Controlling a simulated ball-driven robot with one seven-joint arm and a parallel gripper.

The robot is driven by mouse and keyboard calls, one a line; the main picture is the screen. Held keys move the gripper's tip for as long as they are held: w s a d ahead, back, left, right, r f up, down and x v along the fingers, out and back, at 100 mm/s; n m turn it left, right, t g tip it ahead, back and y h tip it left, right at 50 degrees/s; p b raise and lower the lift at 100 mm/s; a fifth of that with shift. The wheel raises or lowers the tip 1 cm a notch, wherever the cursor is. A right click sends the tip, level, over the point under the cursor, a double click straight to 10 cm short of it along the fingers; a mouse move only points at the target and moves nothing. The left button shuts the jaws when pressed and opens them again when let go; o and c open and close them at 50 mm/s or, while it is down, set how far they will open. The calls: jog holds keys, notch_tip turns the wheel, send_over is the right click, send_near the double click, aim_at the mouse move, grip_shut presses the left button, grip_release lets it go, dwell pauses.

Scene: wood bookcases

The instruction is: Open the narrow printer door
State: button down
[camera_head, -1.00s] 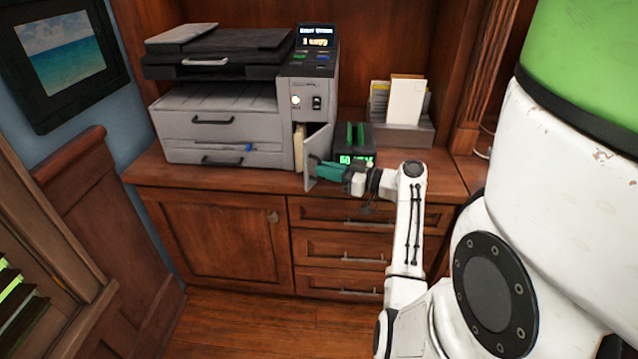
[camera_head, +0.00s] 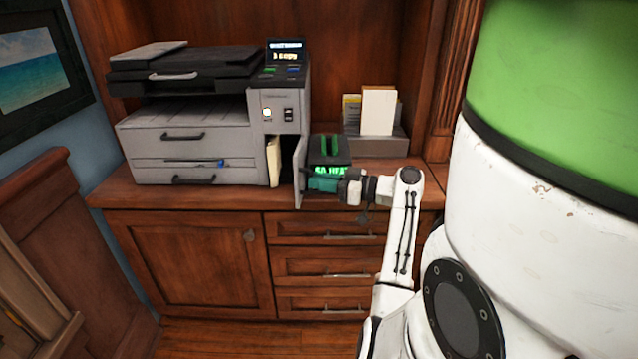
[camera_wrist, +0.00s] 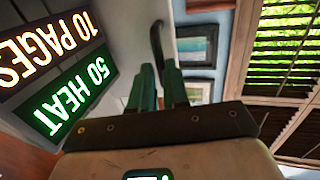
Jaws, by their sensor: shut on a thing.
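The grey printer (camera_head: 190,150) stands on the wooden cabinet top. Its narrow door (camera_head: 299,172), at the lower right of the printer, stands swung outward and is seen nearly edge-on. A cream-coloured thing (camera_head: 273,160) shows in the dark opening behind it. My gripper (camera_head: 308,184) is at the door's right face, its teal fingers shut. In the wrist view my gripper's fingers (camera_wrist: 158,75) close around a dark curved handle (camera_wrist: 156,40) on the pale door panel (camera_wrist: 128,40). The exact grip on the handle is partly hidden.
A dark box with green lit text (camera_head: 329,160) stands close behind my gripper, right of the door. A grey holder with papers (camera_head: 378,145) is farther right. The cabinet top's front edge runs below my gripper. Drawers and a cabinet door (camera_head: 195,260) are beneath.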

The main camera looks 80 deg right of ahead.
jog(key=shift+s+d+r+h, duration=0.1)
jog(key=shift+s+d+h, duration=0.15)
jog(key=shift+d+h, duration=0.3)
jog(key=c, duration=1.2)
grip_release()
jog(key=shift+d, duration=0.2)
jog(key=shift+y, duration=0.25)
jog(key=shift+w+a, duration=0.1)
jog(key=shift+a, duration=0.05)
jog(key=v, duration=1.1)
jog(key=shift+w, duration=0.1)
